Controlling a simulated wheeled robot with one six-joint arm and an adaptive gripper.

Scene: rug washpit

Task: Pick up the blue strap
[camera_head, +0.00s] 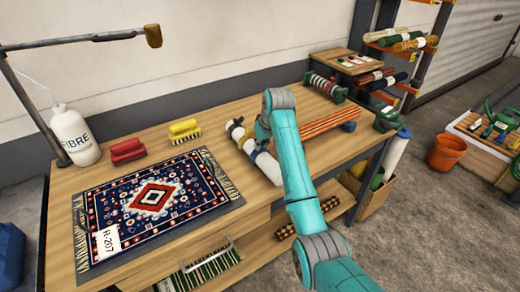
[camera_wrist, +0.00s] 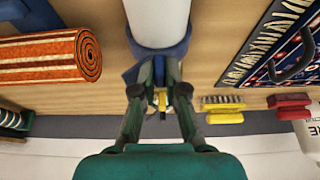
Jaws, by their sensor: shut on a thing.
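A white roll (camera_head: 262,165) with dark bands lies on the workbench (camera_head: 165,255), right of the patterned rug. In the wrist view the white roll (camera_wrist: 158,20) runs up out of the picture. The blue strap (camera_wrist: 160,51) wraps around its near end, and a blue part shows at the fingertips. My gripper (camera_wrist: 160,82) is shut on the blue strap at the roll's end. A small yellow piece shows between the fingers; I cannot tell what it is. In the head view my gripper is largely hidden behind my arm, beside the roll.
The patterned rug (camera_head: 157,205) lies left of the roll. A striped orange roll (camera_head: 318,125) lies to the right. Red (camera_head: 126,150) and yellow (camera_head: 184,130) brushes and a white bottle (camera_head: 75,137) stand at the back left. A green clamp-like tool (camera_head: 385,118) sits near the right end.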

